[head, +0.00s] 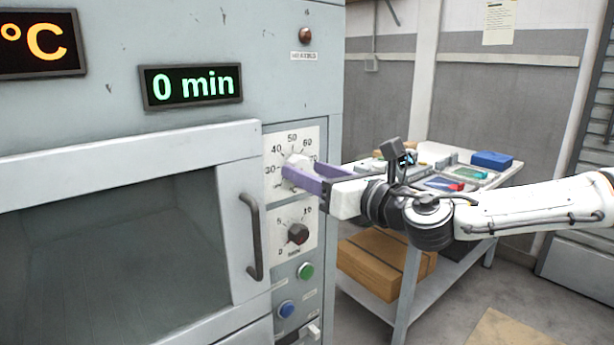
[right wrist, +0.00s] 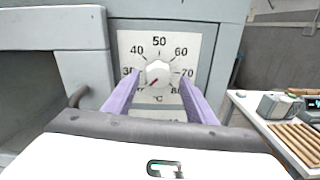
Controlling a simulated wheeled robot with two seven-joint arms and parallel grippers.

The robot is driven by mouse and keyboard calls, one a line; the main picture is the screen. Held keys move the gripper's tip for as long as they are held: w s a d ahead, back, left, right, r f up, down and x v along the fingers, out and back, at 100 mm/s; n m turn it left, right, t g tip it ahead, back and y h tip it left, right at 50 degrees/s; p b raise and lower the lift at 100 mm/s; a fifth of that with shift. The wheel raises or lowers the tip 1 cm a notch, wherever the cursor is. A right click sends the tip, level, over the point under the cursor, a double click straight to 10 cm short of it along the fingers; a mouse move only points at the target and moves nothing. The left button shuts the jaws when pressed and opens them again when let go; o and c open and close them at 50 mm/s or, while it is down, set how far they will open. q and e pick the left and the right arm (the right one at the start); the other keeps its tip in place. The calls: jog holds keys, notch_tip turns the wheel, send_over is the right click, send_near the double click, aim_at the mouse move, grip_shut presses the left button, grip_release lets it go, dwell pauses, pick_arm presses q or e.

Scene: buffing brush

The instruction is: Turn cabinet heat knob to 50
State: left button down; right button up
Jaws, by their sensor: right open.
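The heat knob (right wrist: 158,72) is a white dial on a white scale plate (right wrist: 128,45) marked from about 30 to 80 with °C. A red mark on the knob points to the lower left, below the 30. In the head view the knob (head: 297,161) is partly hidden by my right gripper (head: 304,174). This gripper has purple fingers and is open in front of the plate. In the right wrist view its fingers stand left and right of the knob; I cannot tell whether they touch it. My left gripper is not in view.
Below is a dark timer knob (head: 298,233), then a green button (head: 305,271) and a blue button (head: 286,309). The cabinet door handle (head: 252,237) stands out to the left. Displays read "0 min" (head: 191,86) and "°C". A cluttered table (head: 508,172) stands behind my right arm.

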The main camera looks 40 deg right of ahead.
jog(key=shift+w+a, duration=0.2)
jog(key=shift+w, duration=0.25)
jog(key=c, duration=1)
jog(key=shift+c, duration=0.2)
